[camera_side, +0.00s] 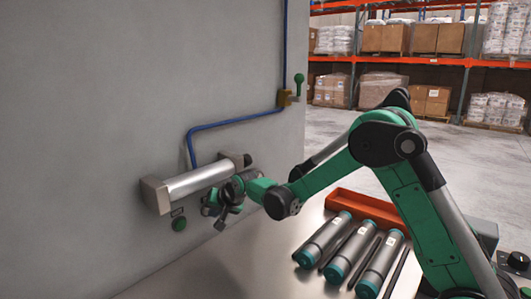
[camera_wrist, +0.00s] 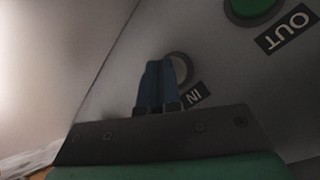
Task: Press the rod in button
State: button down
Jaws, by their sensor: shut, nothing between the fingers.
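The rod in button (camera_wrist: 181,66) is a dark round button in a pale ring with an "IN" label (camera_wrist: 194,96), partly hidden behind my fingers in the wrist view. My gripper (camera_wrist: 159,66) has its two blue fingers shut together and empty, overlapping the button's left part; I cannot tell whether they touch it. In the side view my gripper (camera_side: 212,206) is close to the wall under the cylinder and hides this button. The green button (camera_wrist: 250,6) with the "OUT" label (camera_wrist: 288,28) is at the top right; a green button also shows in the side view (camera_side: 179,224).
A silver cylinder (camera_side: 195,184) is mounted on the grey wall (camera_side: 90,110) just above my gripper. A blue hose (camera_side: 235,119) runs to a brass valve (camera_side: 284,98) with a green lever. Several grey tubes with teal ends (camera_side: 349,250) and an orange tray (camera_side: 368,207) are on the bench.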

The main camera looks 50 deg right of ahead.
jog(key=shift+s, duration=0.85)
jog(key=shift+s, duration=2.5)
jog(key=s+a+r+n+g, duration=0.1)
jog(key=s+a+r+n, duration=0.1)
jog(key=s, duration=0.6)
jog(key=s+a+r+n+y, duration=0.1)
jog(key=s+a+r+n, duration=0.2)
jog(key=s+n, duration=0.3)
jog(key=shift+s+r+n+g, duration=0.35)
jog(key=shift+s+r, duration=0.4)
jog(key=shift+s, duration=0.4)
